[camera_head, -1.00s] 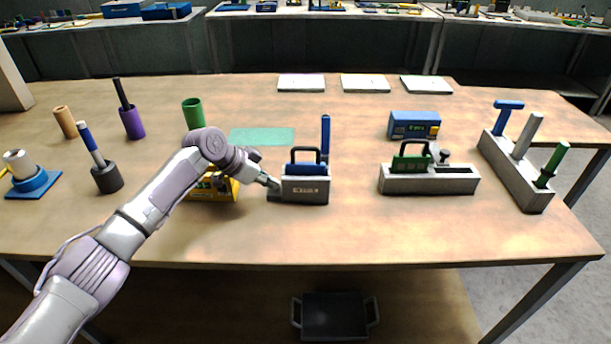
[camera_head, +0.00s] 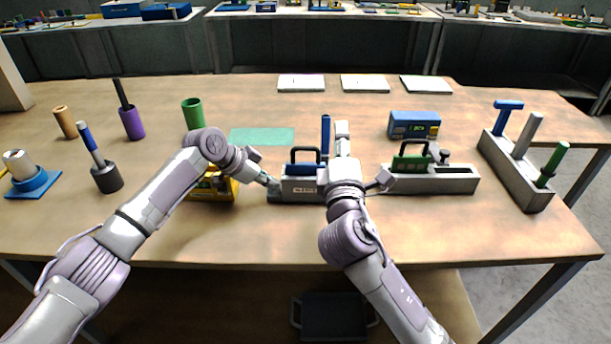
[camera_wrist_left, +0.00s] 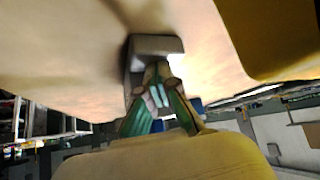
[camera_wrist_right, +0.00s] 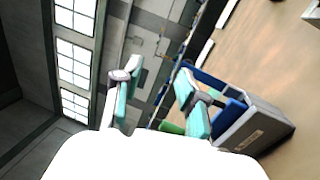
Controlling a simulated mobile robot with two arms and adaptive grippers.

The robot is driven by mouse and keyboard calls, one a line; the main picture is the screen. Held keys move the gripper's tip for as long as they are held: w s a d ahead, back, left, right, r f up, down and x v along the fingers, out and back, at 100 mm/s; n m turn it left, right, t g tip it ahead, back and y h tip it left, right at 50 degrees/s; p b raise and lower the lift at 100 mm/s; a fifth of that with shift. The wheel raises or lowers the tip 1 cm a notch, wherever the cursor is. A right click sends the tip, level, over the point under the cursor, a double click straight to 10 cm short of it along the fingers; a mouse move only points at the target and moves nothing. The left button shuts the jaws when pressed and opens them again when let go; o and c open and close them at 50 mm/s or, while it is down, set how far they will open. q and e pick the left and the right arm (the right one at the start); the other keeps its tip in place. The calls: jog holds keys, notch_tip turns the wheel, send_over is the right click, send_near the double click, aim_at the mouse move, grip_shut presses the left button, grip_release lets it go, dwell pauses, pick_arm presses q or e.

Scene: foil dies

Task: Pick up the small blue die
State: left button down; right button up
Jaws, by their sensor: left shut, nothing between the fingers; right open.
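The small blue die (camera_head: 304,169) sits upright in a grey holder (camera_head: 287,190) at the middle of the table, its dark loop handle on top. A blue post (camera_head: 325,135) rises at the holder's back right. The die also shows in the right wrist view (camera_wrist_right: 229,116), partly behind a finger. My left gripper (camera_head: 272,187) is shut and empty at the holder's left end; the left wrist view shows its fingertips (camera_wrist_left: 160,88) against or close to the grey block. My right gripper (camera_head: 342,130) is open and empty, its teal fingers (camera_wrist_right: 158,98) beside the die's handle.
A yellow device (camera_head: 215,187) stands behind my left forearm. A grey holder with a green die (camera_head: 411,163) is to the right, with a blue box (camera_head: 414,124) behind it. A teal mat (camera_head: 262,136) lies behind. The table front (camera_head: 250,240) is clear.

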jog(key=g, duration=0.2)
send_near(306, 148)
jog(key=s, duration=0.2)
jog(key=w, duration=1.2)
jog(key=shift+w+f, duration=0.1)
grip_shut()
